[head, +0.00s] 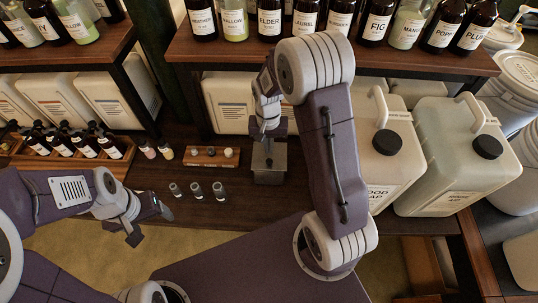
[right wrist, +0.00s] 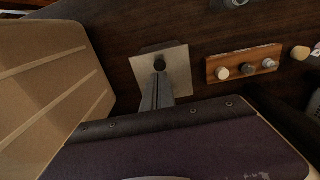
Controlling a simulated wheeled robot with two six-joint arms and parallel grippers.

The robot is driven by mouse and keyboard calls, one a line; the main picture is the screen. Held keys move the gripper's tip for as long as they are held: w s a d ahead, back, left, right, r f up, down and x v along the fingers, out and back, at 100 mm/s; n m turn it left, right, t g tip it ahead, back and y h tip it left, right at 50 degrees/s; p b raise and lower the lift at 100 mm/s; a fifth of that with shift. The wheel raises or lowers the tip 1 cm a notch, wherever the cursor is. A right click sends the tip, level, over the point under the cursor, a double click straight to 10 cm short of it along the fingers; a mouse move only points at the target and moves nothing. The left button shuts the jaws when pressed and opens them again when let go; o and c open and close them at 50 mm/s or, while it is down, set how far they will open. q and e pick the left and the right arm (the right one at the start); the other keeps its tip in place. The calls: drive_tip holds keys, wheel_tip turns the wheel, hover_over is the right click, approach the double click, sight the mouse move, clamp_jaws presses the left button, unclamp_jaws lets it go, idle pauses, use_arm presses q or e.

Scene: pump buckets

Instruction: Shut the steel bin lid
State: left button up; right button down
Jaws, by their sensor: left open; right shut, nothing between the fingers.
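The steel bin (head: 269,177) is a small grey box near the front edge of the dark wooden counter, below my right arm. Its square lid shows in the right wrist view (right wrist: 178,72) with a dark round knob or hole (right wrist: 160,62) in it. The lid looks roughly flat over the bin; I cannot tell if it is fully down. My right gripper (head: 268,138) is shut and empty, its fingertips (right wrist: 158,85) right over the lid; contact is unclear. My left gripper (head: 150,224) is open and empty, in front of the counter at the left.
A wooden block with several knobs (head: 211,157) and small glass vials (head: 196,190) stand left of the bin. White jugs (head: 455,150) stand to the right. Dark bottles (head: 85,145) sit in a tray at left. A bottle shelf (head: 400,56) runs above and behind.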

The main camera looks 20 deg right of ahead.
sight(269, 162)
wheel_tip(269, 162, down, 5)
drive_tip(key=shift+s+r, duration=0.1)
drive_tip(key=shift+r, duration=0.1)
use_arm(q)
drive_tip(key=shift+r+p, duration=0.3)
drive_tip(key=shift+r, duration=0.05)
use_arm(e)
drive_tip(key=shift+f, duration=0.75)
